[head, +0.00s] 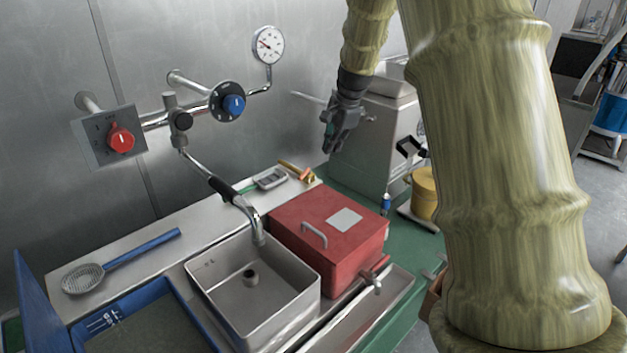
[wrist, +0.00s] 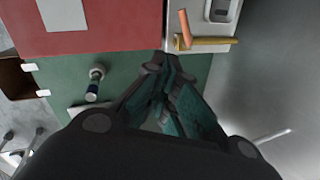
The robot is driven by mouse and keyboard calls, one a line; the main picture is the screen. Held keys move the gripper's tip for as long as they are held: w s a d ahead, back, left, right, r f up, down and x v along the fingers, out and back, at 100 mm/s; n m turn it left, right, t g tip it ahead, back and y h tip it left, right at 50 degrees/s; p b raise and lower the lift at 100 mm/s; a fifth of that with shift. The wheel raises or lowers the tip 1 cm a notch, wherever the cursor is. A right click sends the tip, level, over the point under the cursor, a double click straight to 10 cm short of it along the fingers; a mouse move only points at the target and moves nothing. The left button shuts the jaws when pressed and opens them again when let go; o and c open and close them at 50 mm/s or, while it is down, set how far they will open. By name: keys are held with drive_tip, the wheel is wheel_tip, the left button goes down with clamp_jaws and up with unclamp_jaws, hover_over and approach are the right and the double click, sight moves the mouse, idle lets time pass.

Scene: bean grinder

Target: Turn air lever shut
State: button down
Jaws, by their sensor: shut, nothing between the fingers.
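No part in view is labelled as the air lever. A small blue-handled fitting (head: 386,203) with a pale metal body stands on the green bench top, right of the red box. It also shows in the wrist view (wrist: 93,88), left of my fingers and clear of them. My gripper (head: 331,143) is in the air above the back of the bench, in front of the grey machine. Its fingers (wrist: 160,66) are together and empty, pointing down toward the edge between the green top and the metal counter.
The red box (head: 320,228) with a handle stands beside the sink (head: 252,282). The grey machine (head: 372,140) has a black-gripped handle (head: 409,147). A yellow container (head: 424,190) stands by it. Wall pipes carry a red knob (head: 121,138), blue knob (head: 233,104) and gauge (head: 268,44).

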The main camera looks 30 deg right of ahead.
drive_tip(key=s+d+f+m+t+y, duration=0.1)
drive_tip(key=s+d+m+y, duration=0.1)
drive_tip(key=s+m, duration=0.1)
drive_tip(key=m+t+y, duration=0.3)
drive_tip(key=m+t, duration=0.2)
drive_tip(key=m, duration=0.3)
approach(303, 175)
drive_tip(key=shift+w+a+f, duration=0.35)
drive_tip(key=shift+w+f, duration=0.35)
drive_tip(key=shift+f, duration=0.25)
drive_tip(key=shift+w+a+f, duration=0.3)
drive_tip(key=shift+w+f, duration=0.45)
drive_tip(key=shift+f, duration=0.2)
drive_tip(key=shift+w+a+f, duration=0.35)
drive_tip(key=shift+w+f, duration=0.35)
drive_tip(key=shift+f, duration=0.25)
